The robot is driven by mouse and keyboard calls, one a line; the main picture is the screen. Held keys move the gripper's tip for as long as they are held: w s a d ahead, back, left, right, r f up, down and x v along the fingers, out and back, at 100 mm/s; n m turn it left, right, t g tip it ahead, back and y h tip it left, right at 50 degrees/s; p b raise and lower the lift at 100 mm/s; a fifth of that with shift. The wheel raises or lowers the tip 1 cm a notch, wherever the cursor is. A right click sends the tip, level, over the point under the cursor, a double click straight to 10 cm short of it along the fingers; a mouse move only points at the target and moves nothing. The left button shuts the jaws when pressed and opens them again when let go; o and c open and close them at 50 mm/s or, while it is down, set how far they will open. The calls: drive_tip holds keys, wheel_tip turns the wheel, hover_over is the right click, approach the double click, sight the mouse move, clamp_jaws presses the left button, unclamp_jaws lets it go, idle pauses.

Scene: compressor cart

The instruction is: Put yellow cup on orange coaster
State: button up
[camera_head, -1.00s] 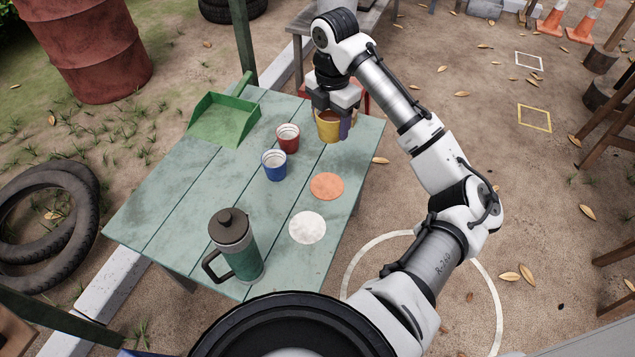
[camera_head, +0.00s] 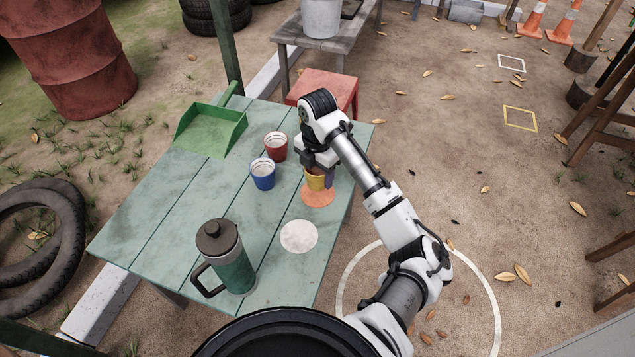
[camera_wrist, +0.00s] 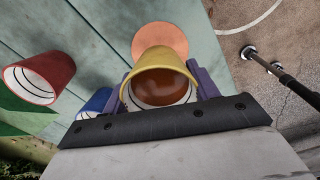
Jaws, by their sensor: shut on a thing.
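The yellow cup (camera_head: 315,182) is held upright in my gripper (camera_head: 318,175), which is shut on it. In the wrist view the cup (camera_wrist: 160,60) sits between the two purple-grey fingers, with brown inside it. The orange coaster (camera_head: 318,198) lies on the green table, and the cup covers its far part in the head view. In the wrist view the coaster (camera_wrist: 160,36) shows just beyond the cup, partly hidden by it. The cup seems to be over the coaster's far edge; I cannot tell whether they touch.
A blue cup (camera_head: 262,176) and a red cup (camera_head: 275,148) stand left of my gripper. A white coaster (camera_head: 299,237) and a green press pot (camera_head: 233,268) are nearer. A green dustpan (camera_head: 212,132) lies at the table's far left. The table's left middle is clear.

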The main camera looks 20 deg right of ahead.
sight(318, 183)
drive_tip(key=shift+f, duration=2.1)
drive_tip(key=shift+f, duration=0.2)
drive_tip(key=o, duration=1.1)
drive_tip(key=shift+r, duration=0.1)
wheel_tip(318, 183, up, 12)
drive_tip(key=shift+r+p, duration=0.15)
drive_tip(key=shift+p, duration=0.15)
drive_tip(key=shift+s, duration=0.1)
